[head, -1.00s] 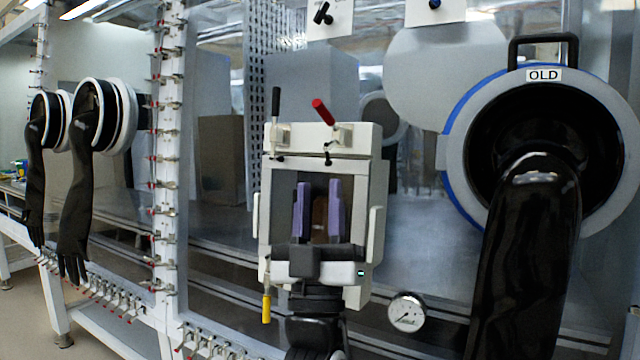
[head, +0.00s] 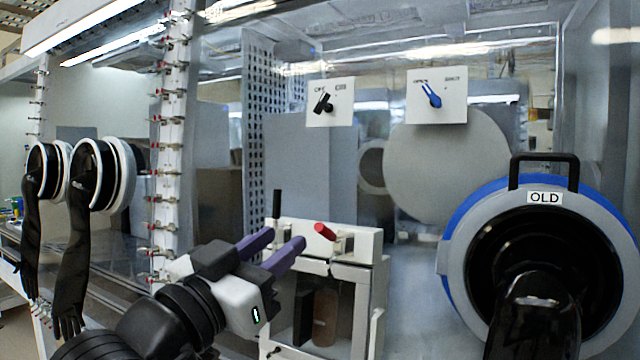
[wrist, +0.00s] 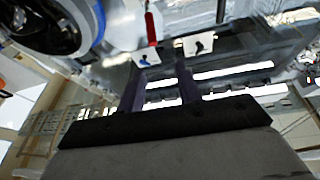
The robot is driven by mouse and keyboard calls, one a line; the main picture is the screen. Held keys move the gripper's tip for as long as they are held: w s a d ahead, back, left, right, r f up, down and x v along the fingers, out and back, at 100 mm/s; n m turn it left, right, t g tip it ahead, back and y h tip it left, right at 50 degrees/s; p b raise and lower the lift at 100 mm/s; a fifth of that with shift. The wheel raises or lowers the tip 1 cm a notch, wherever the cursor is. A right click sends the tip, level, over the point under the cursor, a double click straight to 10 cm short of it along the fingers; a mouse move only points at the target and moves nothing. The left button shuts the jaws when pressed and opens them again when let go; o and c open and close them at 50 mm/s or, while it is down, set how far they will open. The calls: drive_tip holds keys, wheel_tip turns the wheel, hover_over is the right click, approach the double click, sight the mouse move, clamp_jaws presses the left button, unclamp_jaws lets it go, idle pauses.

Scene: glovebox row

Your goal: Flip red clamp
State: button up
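The red clamp (head: 325,231) sits at the top right of the white box's front frame, its red handle slanting up to the left. The red handle also shows in the wrist view (wrist: 151,25), beyond the fingertips. My gripper (head: 284,238) is left of the red clamp, its two purple fingers pointing up and right towards it. The fingers are spread with nothing between them, and appear apart from the handle. The wrist view also shows my gripper (wrist: 160,78) open.
A black-handled clamp (head: 277,205) stands upright close behind my fingers. The white box (head: 372,290) has a windowed door. The OLD glove port (head: 455,262) with its black glove is at right. Two switch plates (head: 437,96) (head: 330,102) are above. Black gloves (head: 75,250) hang at left.

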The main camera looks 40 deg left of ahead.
sight(323, 230)
drive_tip(key=w+g+p, duration=0.1)
drive_tip(key=w, duration=0.2)
drive_tip(key=w+g+p, duration=0.1)
drive_tip(key=w+p, duration=0.1)
drive_tip(key=w, duration=0.2)
drive_tip(key=w+a+m+g+p, duration=0.1)
drive_tip(key=w+p, duration=0.1)
drive_tip(key=w, duration=0.1)
drive_tip(key=shift+w, duration=0.15)
idle(0.4)
clamp_jaws()
